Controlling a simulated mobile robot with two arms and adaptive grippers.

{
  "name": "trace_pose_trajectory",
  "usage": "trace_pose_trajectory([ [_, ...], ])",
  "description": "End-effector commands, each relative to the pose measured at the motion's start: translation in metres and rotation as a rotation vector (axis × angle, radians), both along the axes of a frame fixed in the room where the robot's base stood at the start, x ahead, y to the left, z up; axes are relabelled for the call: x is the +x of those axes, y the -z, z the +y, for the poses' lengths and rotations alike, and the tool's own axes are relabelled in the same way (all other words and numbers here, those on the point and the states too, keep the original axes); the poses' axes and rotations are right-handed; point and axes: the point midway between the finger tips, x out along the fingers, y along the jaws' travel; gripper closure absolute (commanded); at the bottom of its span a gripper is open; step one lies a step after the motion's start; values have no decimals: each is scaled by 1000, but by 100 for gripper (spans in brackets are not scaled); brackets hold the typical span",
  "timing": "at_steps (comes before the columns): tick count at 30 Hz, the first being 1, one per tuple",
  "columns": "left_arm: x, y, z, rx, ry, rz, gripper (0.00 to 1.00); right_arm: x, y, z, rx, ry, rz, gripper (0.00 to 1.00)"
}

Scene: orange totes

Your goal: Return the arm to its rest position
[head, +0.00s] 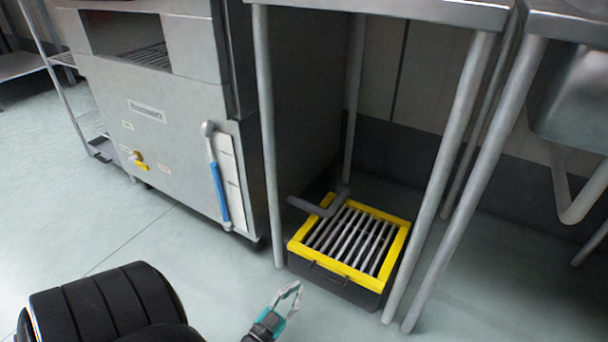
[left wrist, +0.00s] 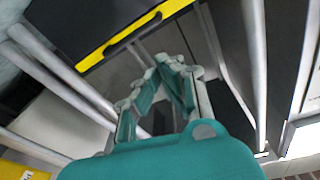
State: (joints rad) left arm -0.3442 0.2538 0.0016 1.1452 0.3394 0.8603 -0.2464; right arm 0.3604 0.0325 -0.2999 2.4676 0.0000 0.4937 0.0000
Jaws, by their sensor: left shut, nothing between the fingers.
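My left gripper (head: 297,287), teal and grey, shows at the bottom centre of the head view. It is above the floor, in front of a black box with a yellow-framed slatted top (head: 351,240), and holds nothing. In the left wrist view its fingers (left wrist: 172,62) come together at the tips, with nothing between them. The black box with its yellow edge (left wrist: 135,38) shows at the top of that view, apart from the fingers. My right gripper is not in view.
A steel table stands over the box on round legs (head: 267,140). A large steel appliance (head: 160,120) with a blue-handled lever (head: 218,185) stands to the left. A sink basin (head: 575,105) is at the right. The pale floor (head: 130,225) in front is clear.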

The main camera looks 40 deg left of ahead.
Motion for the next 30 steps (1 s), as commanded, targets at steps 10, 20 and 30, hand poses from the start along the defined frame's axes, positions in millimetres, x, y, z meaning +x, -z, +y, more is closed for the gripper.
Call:
trace_pose_trajectory([
  [10,-6,0,-3,-2,3,-5,100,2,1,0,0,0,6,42],
  [20,37,-147,-88,-79,168,-277,100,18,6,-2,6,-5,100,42],
  [30,21,-388,-188,-196,389,-711,100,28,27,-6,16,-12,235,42],
])
